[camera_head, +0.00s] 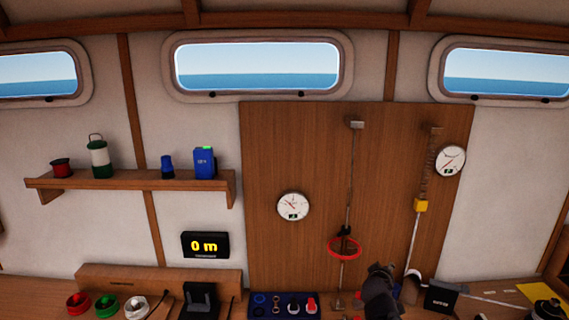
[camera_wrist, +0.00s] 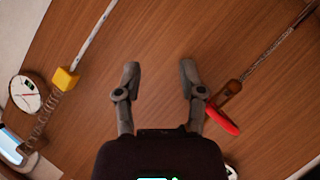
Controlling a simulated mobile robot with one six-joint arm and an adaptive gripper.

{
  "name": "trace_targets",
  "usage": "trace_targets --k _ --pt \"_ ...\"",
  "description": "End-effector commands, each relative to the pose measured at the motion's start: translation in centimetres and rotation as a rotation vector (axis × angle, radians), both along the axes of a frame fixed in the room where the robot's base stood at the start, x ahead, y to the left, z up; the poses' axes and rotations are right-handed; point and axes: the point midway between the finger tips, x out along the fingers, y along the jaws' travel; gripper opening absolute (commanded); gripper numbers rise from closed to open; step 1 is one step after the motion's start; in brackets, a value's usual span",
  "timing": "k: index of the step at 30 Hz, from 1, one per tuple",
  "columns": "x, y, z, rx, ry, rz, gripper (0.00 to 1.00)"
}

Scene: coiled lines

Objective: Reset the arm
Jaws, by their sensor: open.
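My gripper (camera_wrist: 160,72) is open and empty in the wrist view. Its two grey fingers stand apart in front of the brown wooden panel (camera_wrist: 165,25), with nothing between them. In the head view, my dark gripper (camera_head: 379,279) shows at the bottom, right of centre, in front of the lower part of the panel (camera_head: 265,140). Its fingertips are hard to make out there. The red ring (camera_head: 344,254) on a vertical line hangs left of and above it. Part of the red ring (camera_wrist: 222,121) appears beside the right finger in the wrist view; contact cannot be told.
A yellow block (camera_head: 421,205) sits on a rod with a coiled spring, below a round dial (camera_head: 450,160). Another dial (camera_head: 293,206) is on the panel. A blue tray (camera_head: 284,306) and a dark box (camera_head: 440,297) stand on the bench.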

Motion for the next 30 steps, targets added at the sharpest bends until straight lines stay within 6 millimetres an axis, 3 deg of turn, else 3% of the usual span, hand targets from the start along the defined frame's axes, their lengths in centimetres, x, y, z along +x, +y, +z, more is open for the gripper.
trace_targets --k 8,15,24,30 --pt "-4.2 2.2 -5.8 0.273 0.266 -0.170 0.51" --pt "-9.0 6.3 -9.7 0.491 0.545 -0.261 0.51" --pt "-14.7 11.6 -11.7 0.680 0.867 -0.298 0.51" --pt "-16.1 12.9 -11.7 0.720 0.950 -0.300 0.51"
